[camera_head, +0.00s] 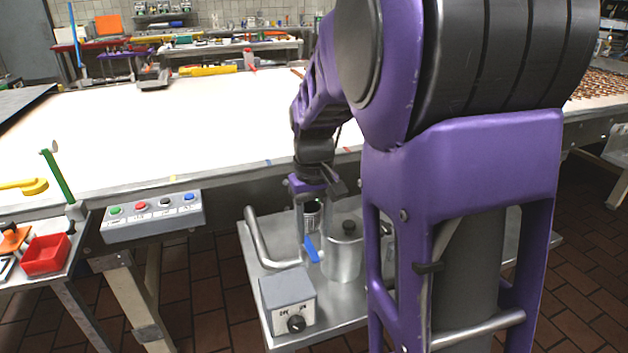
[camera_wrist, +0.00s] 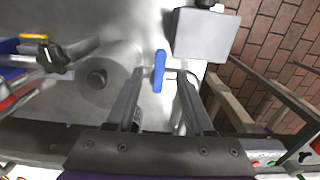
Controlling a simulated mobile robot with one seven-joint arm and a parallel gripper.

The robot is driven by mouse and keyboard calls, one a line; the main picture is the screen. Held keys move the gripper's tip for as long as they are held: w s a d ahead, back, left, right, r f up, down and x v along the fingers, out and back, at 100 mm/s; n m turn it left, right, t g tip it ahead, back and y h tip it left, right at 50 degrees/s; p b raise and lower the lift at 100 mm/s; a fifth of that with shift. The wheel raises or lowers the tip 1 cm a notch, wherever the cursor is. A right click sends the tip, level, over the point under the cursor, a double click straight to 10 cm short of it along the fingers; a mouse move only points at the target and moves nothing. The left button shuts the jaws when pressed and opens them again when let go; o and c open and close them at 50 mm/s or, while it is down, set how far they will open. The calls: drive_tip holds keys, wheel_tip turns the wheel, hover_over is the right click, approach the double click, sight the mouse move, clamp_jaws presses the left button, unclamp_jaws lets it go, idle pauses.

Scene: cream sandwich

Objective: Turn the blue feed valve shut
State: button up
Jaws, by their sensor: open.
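The blue feed valve handle (camera_head: 311,249) sits beside a metal canister (camera_head: 343,262) on a steel cart. In the wrist view the blue handle (camera_wrist: 159,70) lies between my two fingertips, upright in the picture, with a visible gap to each finger. My gripper (camera_wrist: 160,76) is open and empty. In the head view my gripper (camera_head: 313,228) points down just above the handle, and its far finger is partly hidden. In the wrist view the canister (camera_wrist: 97,55) is left of the fingers. I cannot tell how far the valve is turned.
A grey switch box (camera_head: 287,291) with a black knob stands at the cart's front, close to the valve; it also shows in the wrist view (camera_wrist: 204,38). A bent rail handle (camera_head: 254,238) rises at the cart's left. A button panel (camera_head: 152,217) is fixed to the white conveyor (camera_head: 200,125).

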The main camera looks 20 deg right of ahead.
sight(314, 254)
wheel_tip(314, 254, up, 13)
drive_tip(key=p, duration=0.2)
idle(0.3)
